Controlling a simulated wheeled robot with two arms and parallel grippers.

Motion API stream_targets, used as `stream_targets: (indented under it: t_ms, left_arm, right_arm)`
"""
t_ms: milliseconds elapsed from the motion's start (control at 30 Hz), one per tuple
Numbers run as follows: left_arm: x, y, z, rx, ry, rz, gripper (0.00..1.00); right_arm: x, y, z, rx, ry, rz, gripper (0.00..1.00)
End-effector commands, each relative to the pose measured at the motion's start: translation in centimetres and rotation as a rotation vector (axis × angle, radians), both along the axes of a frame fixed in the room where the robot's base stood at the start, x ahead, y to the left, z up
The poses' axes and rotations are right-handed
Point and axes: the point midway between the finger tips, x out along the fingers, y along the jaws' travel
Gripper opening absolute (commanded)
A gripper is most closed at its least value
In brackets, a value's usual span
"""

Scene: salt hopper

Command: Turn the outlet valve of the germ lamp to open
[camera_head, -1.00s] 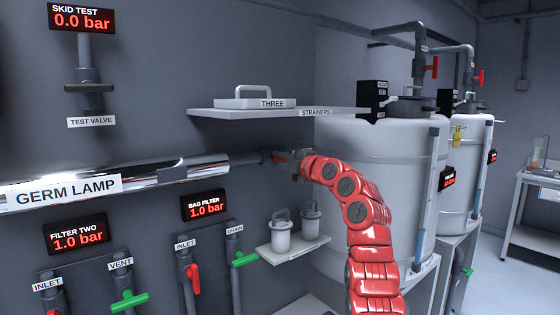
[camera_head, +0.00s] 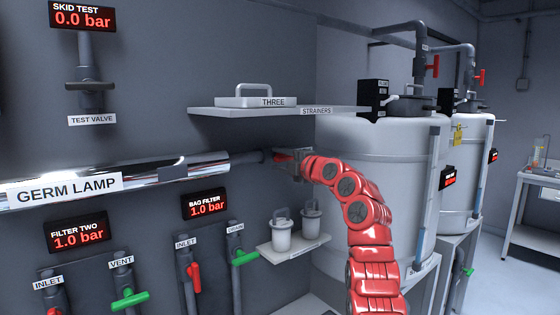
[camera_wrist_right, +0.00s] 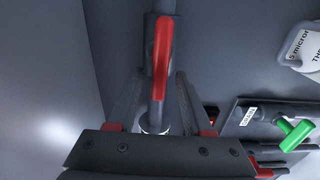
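The germ lamp (camera_head: 205,168) is a shiny silver tube along the wall at the left of the head view, with a white name label. A dark pipe leaves its right end and carries a valve with a red handle (camera_head: 283,157). In the right wrist view the red handle (camera_wrist_right: 161,58) lies roughly along the grey pipe (camera_wrist_right: 157,113). My right gripper (camera_head: 296,159) is at this valve. In the wrist view its fingers (camera_wrist_right: 157,100) stand apart on either side of the pipe and handle, with gaps visible, so it is open. My left gripper is not in view.
Below are the bag filter's red inlet handle (camera_head: 194,276) and green drain handle (camera_head: 244,257). A strainer shelf (camera_head: 240,112) juts out above. A small shelf with two white canisters (camera_head: 281,236) is below the gripper. A large white tank (camera_head: 385,150) stands at the right.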

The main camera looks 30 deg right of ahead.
Motion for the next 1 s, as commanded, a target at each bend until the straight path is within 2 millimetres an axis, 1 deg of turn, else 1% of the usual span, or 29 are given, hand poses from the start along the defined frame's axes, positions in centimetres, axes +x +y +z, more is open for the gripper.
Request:
stream_targets:
  t_ms: [267,367,467,567,667,800,1000]
  left_arm:
    - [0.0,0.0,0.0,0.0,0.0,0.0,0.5]
    - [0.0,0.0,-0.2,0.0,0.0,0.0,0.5]
    - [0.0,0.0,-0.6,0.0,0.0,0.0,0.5]
    - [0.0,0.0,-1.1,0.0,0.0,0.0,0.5]
    - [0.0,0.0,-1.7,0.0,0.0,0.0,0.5]
    - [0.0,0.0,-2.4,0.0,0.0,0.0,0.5]
    - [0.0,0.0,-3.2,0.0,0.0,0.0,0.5]
  right_arm:
    - [-0.1,0.0,0.1,-0.001,-0.002,-0.001,0.5]
    - [-0.7,-0.1,0.1,-0.002,-0.003,-0.001,0.5]
    - [-1.9,-0.3,0.2,-0.003,-0.008,-0.002,0.5]
    - [-3.7,-0.5,-0.1,-0.005,-0.005,-0.004,0.5]
    - [-6.1,-0.6,-0.2,-0.005,-0.005,-0.005,0.5]
    - [-10.1,-1.0,-0.1,-0.006,-0.007,-0.007,0.5]
    - [-14.6,-1.3,-0.1,-0.005,-0.004,-0.005,0.5]
